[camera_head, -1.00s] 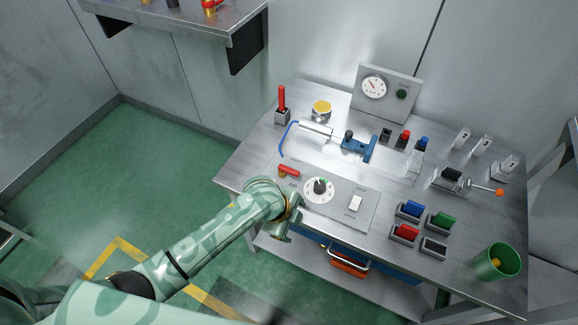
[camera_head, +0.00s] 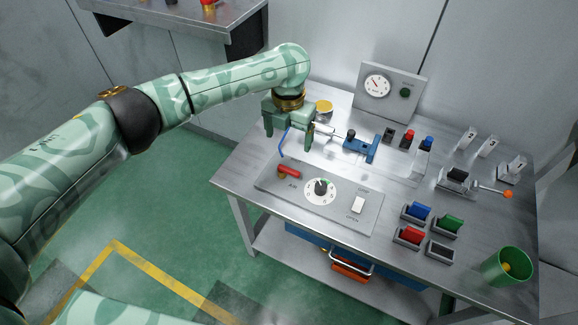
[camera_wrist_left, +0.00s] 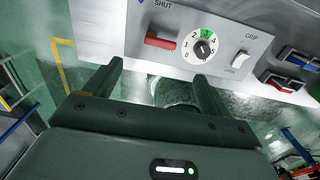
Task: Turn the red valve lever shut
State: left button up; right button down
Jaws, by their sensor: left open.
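The red valve lever (camera_head: 289,172) lies across its brass-coloured hub at the left end of the grey control panel (camera_head: 340,211). In the left wrist view the red lever (camera_wrist_left: 161,43) lies crosswise below the word SHUT, beyond my fingertips. My left gripper (camera_head: 288,136) is open and empty, with its fingers pointing down. In the head view it appears above and behind the lever, apart from it. In the left wrist view the gripper (camera_wrist_left: 158,76) has its two fingers spread wide. My right gripper is out of view.
A round dial (camera_head: 321,190) and a white rocker switch (camera_head: 358,205) share the panel. A blue clamp (camera_head: 361,146), coloured blocks and a green cup (camera_head: 505,268) stand farther right. A gauge box (camera_head: 390,92) stands at the back. My gripper hides the back left corner.

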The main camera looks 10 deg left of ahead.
aim_at(289, 169)
pick_arm(q)
notch_tip(289, 169, down, 12)
jog(key=b, duration=0.4)
jog(key=shift+f, duration=0.15)
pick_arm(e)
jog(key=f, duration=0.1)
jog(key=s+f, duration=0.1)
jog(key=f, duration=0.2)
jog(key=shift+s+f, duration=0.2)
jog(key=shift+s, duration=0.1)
pick_arm(q)
jog(key=c, duration=1)
